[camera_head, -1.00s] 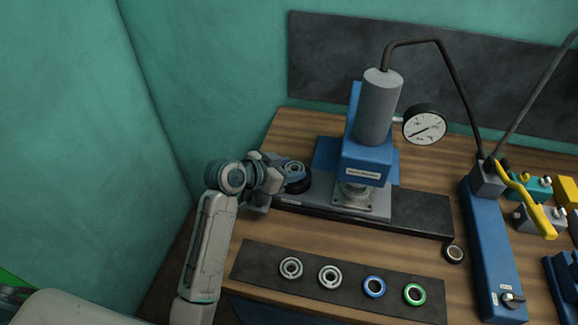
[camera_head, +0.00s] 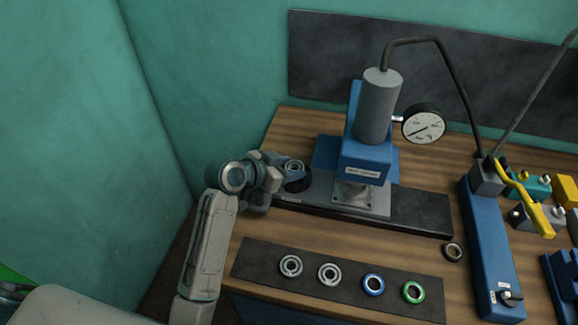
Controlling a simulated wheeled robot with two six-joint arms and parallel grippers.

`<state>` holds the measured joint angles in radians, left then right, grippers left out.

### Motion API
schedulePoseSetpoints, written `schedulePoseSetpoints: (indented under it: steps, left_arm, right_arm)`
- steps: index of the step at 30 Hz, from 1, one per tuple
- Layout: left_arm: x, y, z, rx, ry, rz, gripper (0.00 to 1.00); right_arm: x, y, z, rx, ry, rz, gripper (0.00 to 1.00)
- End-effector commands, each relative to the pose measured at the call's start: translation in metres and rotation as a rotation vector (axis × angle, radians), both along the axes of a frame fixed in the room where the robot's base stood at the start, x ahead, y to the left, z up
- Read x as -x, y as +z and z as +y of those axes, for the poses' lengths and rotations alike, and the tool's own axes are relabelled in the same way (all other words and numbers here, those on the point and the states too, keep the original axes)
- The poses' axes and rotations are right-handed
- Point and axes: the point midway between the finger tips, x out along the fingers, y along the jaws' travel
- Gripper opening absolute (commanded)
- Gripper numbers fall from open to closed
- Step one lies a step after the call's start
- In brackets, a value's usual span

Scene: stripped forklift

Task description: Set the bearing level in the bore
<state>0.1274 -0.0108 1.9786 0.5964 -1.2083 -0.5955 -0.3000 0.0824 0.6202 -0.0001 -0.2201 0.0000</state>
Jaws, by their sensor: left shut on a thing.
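My left gripper (camera_head: 278,172) reaches in from the left and is shut on a grey ring-shaped bearing (camera_head: 294,166). The bearing is at the left end of the dark press bed, just over a dark round part (camera_head: 298,185) that shows below it. The fingers and the bearing cover most of that part, so I cannot see its bore. I cannot tell whether the bearing touches it or is level. My right gripper is not in view.
The blue press (camera_head: 366,150) with its grey cylinder and dial gauge (camera_head: 423,124) stands right of the gripper. Several bearings lie on a dark mat (camera_head: 330,293) in front.

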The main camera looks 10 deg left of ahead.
Motion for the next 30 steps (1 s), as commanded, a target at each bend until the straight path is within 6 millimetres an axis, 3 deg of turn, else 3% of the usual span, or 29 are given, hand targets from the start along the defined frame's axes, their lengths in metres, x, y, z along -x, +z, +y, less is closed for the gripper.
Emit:
schedulePoseSetpoints:
  steps: [9,30]
  left_arm:
    - [-0.0001,0.0004,-0.0001,0.001,0.000,-0.001,0.21]
    - [0.0000,0.0005,-0.0005,0.001,0.000,-0.001,0.21]
  right_arm:
    - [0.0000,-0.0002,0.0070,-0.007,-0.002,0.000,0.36]
    - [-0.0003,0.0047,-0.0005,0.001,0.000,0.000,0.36]
